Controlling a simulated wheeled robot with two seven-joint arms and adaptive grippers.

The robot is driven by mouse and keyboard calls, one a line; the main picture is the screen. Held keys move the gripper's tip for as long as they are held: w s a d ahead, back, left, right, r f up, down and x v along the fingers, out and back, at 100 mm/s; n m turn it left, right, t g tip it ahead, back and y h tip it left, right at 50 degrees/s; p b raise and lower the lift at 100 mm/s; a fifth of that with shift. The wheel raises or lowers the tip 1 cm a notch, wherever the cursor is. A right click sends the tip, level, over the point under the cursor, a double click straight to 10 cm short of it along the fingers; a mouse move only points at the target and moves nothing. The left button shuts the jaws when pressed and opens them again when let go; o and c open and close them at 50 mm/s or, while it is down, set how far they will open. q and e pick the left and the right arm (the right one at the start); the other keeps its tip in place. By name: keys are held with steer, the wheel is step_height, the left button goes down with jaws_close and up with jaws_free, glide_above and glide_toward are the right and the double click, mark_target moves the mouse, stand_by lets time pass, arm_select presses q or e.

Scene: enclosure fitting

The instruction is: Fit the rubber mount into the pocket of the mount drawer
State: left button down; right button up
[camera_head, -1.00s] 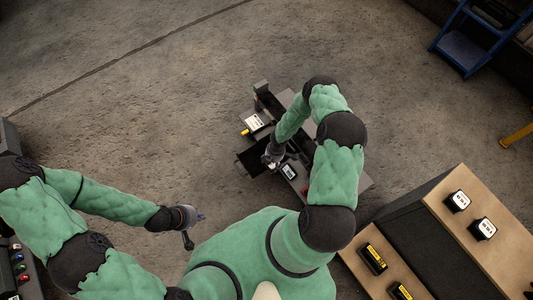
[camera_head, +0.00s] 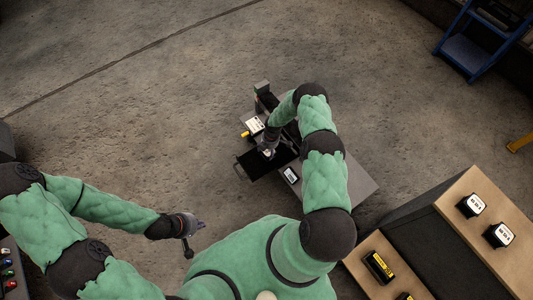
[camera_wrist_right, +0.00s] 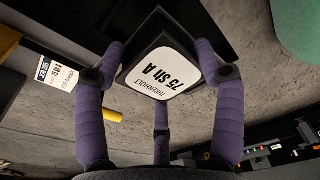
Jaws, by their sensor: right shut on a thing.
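The rubber mount (camera_wrist_right: 162,68) is a black block with a white label reading "THRENHOLT 75 Sh A". My right gripper (camera_wrist_right: 164,75) has its purple fingers shut around it in the wrist view. In the head view my right gripper (camera_head: 268,150) is above the mount drawer (camera_head: 262,168), a dark open tray pulled out on the left of the grey station. The pocket cannot be made out. In the wrist view a dark surface lies behind the mount; I cannot tell whether they touch. My left gripper (camera_head: 190,228) is empty, with fingers apart, over the floor, away from the station.
A bench (camera_head: 515,260) at right holds black white-labelled blocks (camera_head: 471,205) and yellow-labelled blocks (camera_head: 378,265).

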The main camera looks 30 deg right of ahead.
mark_target(267, 151)
steer(key=w+f+b, duration=0.1)
steer(key=w+d+f, duration=0.1)
steer(key=f, duration=0.1)
steer(key=shift+w+f+b, duration=0.15)
steer(key=shift+w+b, duration=0.2)
steer(key=shift+b, duration=0.05)
step_height(267, 151, down, 3)
steer(key=shift+b, duration=0.6)
steer(key=o, duration=1.7)
